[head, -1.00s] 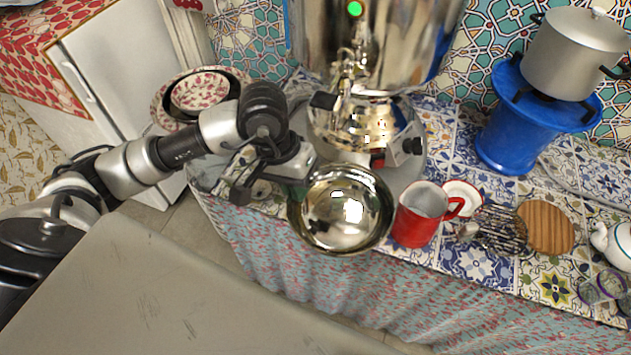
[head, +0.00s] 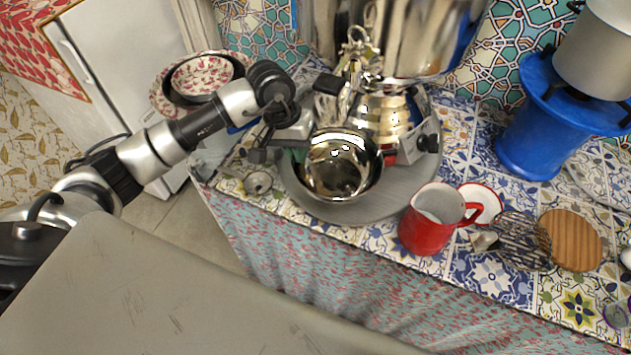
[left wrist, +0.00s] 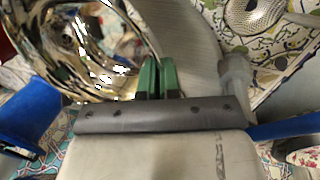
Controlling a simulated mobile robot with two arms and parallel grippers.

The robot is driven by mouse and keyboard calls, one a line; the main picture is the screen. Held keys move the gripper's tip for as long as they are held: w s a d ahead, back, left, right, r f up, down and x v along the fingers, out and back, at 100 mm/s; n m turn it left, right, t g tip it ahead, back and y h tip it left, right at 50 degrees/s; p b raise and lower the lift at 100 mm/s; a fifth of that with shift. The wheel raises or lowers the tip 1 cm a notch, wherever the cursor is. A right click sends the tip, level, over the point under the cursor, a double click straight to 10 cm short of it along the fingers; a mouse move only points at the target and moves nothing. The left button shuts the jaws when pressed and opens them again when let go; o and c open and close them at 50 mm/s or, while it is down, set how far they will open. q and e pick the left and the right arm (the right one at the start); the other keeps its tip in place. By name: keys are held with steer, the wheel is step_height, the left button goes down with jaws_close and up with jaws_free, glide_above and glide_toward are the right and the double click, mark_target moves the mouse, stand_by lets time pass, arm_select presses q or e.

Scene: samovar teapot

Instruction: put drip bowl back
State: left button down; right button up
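The drip bowl (head: 340,182), a shiny metal bowl, is over the grey round tray (head: 403,192), below and in front of the samovar (head: 425,35) and its tap (head: 352,62). I cannot tell whether the bowl touches the tray. My left gripper (head: 299,152) is at the bowl's left rim, its green fingers close together on it. In the left wrist view the fingers (left wrist: 157,80) meet the rim of the bowl (left wrist: 75,45), with the tray (left wrist: 188,40) behind. The fingertips are partly hidden by the rim. My right gripper is not in view.
A red mug (head: 428,235) stands right of the tray, with a red-rimmed saucer (head: 482,203), a wire whisk (head: 520,240) and a wooden board (head: 570,240) beyond. A small strainer (head: 257,183) lies left of the tray. The counter's front edge is close.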

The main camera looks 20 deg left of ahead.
arm_select(q)
step_height(320, 180, down, 7)
steer(key=shift+f+p, duration=0.1)
steer(key=shift+p, duration=0.35)
steer(key=shift+f, duration=0.1)
steer(key=c, duration=1.4)
jaws_free()
steer(key=shift+o, duration=0.2)
steer(key=shift+s, duration=0.1)
